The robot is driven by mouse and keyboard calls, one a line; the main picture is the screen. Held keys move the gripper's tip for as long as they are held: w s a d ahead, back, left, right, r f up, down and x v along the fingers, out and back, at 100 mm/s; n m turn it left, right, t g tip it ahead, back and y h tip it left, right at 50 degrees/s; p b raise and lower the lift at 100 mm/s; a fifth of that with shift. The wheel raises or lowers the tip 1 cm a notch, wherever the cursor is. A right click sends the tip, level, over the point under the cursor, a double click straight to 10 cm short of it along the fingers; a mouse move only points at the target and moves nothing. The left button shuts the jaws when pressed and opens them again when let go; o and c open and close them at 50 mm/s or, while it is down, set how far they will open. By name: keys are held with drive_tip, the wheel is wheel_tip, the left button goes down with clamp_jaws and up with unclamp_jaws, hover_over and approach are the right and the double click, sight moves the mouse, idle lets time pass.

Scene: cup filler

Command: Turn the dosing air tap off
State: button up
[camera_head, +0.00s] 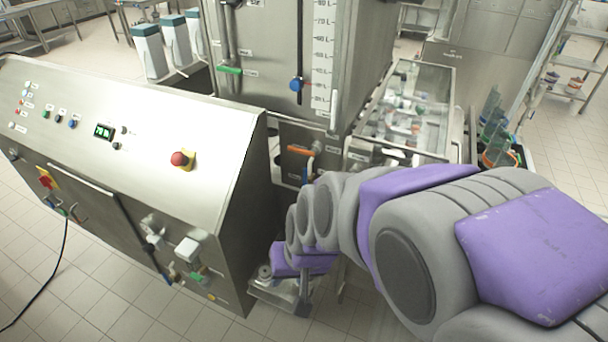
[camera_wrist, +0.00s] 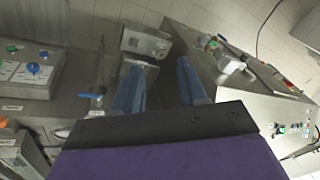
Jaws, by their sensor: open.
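No label naming the dosing air tap is readable, so I cannot tell which tap it is. In the wrist view, a small blue tap handle (camera_wrist: 91,95) lies left of my gripper (camera_wrist: 160,82). A panel (camera_wrist: 22,72) with blue and green knobs is farther left. The cabinet front in the head view carries a green tap handle (camera_head: 198,275) and a blue one (camera_head: 167,280). My gripper's blue fingers are apart with nothing held between them. In the head view my arm hides most of the gripper, low beside the control cabinet.
The control cabinet (camera_head: 130,110) with a red emergency button (camera_head: 179,158) stands left of my arm. A steel tank (camera_head: 290,50) with an orange handle (camera_head: 299,150) stands behind it. A glass-topped conveyor box (camera_head: 408,105) is at right. Tiled floor is open at lower left.

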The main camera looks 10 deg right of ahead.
drive_tip(key=w+a+f+m+t+h+p, duration=0.1)
drive_tip(key=w+a+f+m+t, duration=0.15)
drive_tip(key=w, duration=0.55)
drive_tip(key=w+a+f+m+t+h, duration=0.1)
drive_tip(key=w+a+t, duration=0.15)
drive_tip(key=w, duration=0.45)
drive_tip(key=w+a+f+m+t+h+p, duration=0.1)
drive_tip(key=w+f+t, duration=0.15)
drive_tip(key=w, duration=0.55)
drive_tip(key=m+t+h+p, duration=0.15)
drive_tip(key=t+h, duration=0.35)
drive_tip(key=h, duration=0.5)
approach(304, 175)
drive_tip(key=shift+m, duration=0.5)
drive_tip(key=b+x, duration=0.1)
drive_tip(key=x, duration=1.1)
drive_tip(key=shift+w+d+b, duration=0.15)
drive_tip(key=shift+d+b, duration=0.15)
drive_tip(key=shift+b, duration=0.1)
drive_tip(key=shift+a, duration=0.4)
drive_tip(key=shift+c, duration=0.4)
drive_tip(key=shift+d, duration=0.2)
clamp_jaws()
